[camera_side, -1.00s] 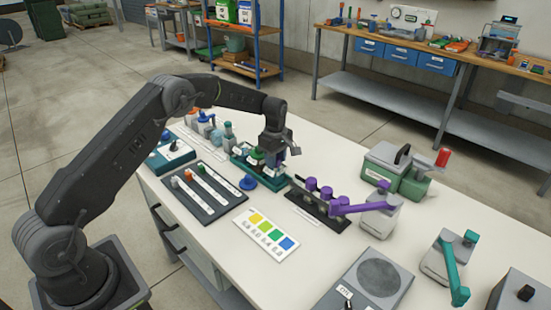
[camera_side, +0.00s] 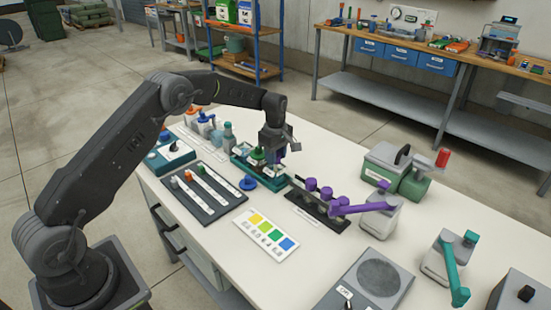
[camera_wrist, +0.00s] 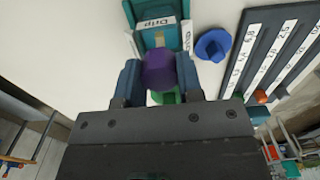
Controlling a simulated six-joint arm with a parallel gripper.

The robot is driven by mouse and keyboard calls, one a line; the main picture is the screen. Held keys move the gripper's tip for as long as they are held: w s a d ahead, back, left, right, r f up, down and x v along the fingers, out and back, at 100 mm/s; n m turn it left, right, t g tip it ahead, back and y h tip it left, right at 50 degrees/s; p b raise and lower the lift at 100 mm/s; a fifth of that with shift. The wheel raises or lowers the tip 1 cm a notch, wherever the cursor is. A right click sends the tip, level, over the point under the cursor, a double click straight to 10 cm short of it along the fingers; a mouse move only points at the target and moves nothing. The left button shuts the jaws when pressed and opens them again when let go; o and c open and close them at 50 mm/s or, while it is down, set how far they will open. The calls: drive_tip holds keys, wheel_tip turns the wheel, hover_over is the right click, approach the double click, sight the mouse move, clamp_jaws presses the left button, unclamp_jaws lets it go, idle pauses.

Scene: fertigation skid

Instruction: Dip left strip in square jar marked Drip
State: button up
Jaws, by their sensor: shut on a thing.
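My gripper (camera_wrist: 160,80) is shut on a purple-topped piece (camera_wrist: 160,68), its blue fingers on both sides of the purple part. A strip below the purple part cannot be made out. In the side view my gripper (camera_side: 277,157) is over the teal tray (camera_side: 264,180) of jars. A label reading Drip (camera_wrist: 158,22) faces up on the tray just beyond the purple piece. The square jar itself is mostly hidden by the gripper and the piece, so I cannot tell whether the piece is inside it. A green lid (camera_side: 257,154) shows beside the gripper.
A black rack with purple knobs (camera_side: 312,184) stands to the right of the tray. A blue round lid (camera_side: 248,183) lies in front of it. A dark board with white strips (camera_side: 205,195) is to the left, and a colour card (camera_side: 267,235) lies nearer. Bottles (camera_side: 228,133) stand behind.

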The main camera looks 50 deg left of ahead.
drive_tip(key=shift+r, duration=3.55)
